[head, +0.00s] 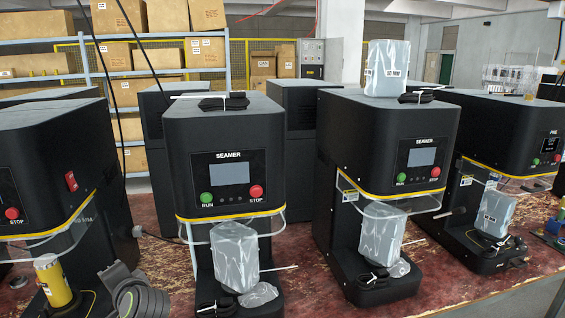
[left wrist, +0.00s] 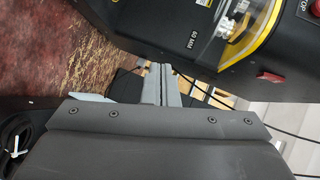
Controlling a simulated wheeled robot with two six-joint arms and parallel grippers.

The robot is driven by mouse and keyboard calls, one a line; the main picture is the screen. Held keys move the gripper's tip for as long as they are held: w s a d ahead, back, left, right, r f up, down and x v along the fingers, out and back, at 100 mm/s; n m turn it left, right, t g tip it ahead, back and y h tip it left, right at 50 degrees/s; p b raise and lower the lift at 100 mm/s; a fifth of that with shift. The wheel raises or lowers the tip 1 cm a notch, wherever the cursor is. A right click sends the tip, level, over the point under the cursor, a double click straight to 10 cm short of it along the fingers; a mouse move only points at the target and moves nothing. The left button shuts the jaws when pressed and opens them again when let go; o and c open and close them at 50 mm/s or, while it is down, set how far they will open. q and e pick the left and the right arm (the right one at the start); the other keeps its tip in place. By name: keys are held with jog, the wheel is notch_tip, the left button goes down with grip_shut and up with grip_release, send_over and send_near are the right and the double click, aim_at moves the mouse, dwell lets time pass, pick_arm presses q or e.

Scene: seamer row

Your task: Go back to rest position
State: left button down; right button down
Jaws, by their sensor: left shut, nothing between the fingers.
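My left gripper (left wrist: 160,85) shows in the left wrist view. Its two grey fingers lie together with nothing between them, beyond the dark gripper body. It is near a black seamer with a yellow band, a clear guard and a red switch (left wrist: 272,76). The fingers appear clear of the machine. In the head view I cannot make out the left gripper for certain; a dark ribbed round shape (head: 140,300) sits at the bottom left. My right gripper is in neither view.
Black seamers (head: 222,130) stand in a row on a worn red bench (head: 300,262). Wrapped grey packages (head: 235,255) stand on several of them. A yellow cylinder (head: 52,280) stands at the left machine. Shelves with cardboard boxes (head: 120,55) are behind.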

pick_arm(q)
jog(key=s+d+f+n+g+h, duration=0.2)
jog(key=s+f+h, duration=0.1)
jog(key=s+f, duration=0.7)
jog(key=s+d+f+n+g+h, duration=0.1)
jog(key=s+f+n+h, duration=0.15)
jog(key=s+f, duration=0.75)
jog(key=s+d+f+n+g+h, duration=0.1)
jog(key=s+d+h, duration=0.1)
jog(key=s, duration=0.5)
jog(key=s+d+f+n+g+h, duration=0.1)
jog(key=s+d+g+h, duration=0.1)
jog(key=s, duration=0.6)
notch_tip(320, 180, down, 23)
jog(key=a, duration=0.1)
jog(key=s+d+f+g, duration=0.1)
jog(key=s+f+g, duration=0.1)
jog(key=s+f, duration=1.3)
jog(key=shift+f, duration=0.6)
